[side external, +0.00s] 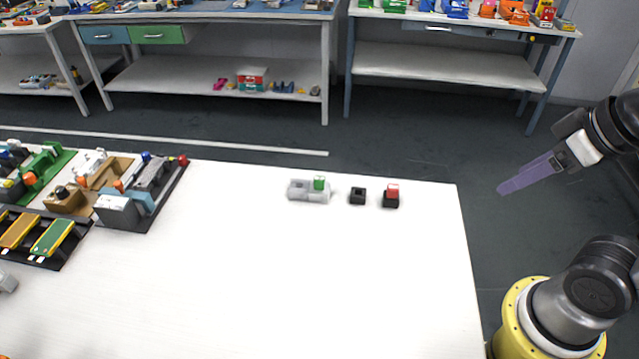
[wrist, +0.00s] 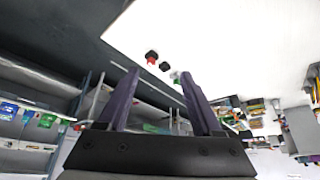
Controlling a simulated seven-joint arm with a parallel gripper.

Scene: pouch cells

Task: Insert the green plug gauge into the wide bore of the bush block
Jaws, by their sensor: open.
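A dark opening shows in the block's left part. How deep the gauge sits, and the bore under it, cannot be seen. The gauge also shows small in the wrist view (wrist: 175,75), between my fingers in the picture. My gripper (side external: 501,190) is open and empty, raised in the air right of the table, well apart from the block. Its two purple fingers spread apart in the wrist view (wrist: 158,76).
An empty black holder (side external: 357,196) stands right of the block. Beside it a red plug (side external: 392,190) sits in another black holder (side external: 391,202). Fixtures with coloured parts (side external: 115,210) fill the table's left side. The white table (side external: 300,280) is clear in front.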

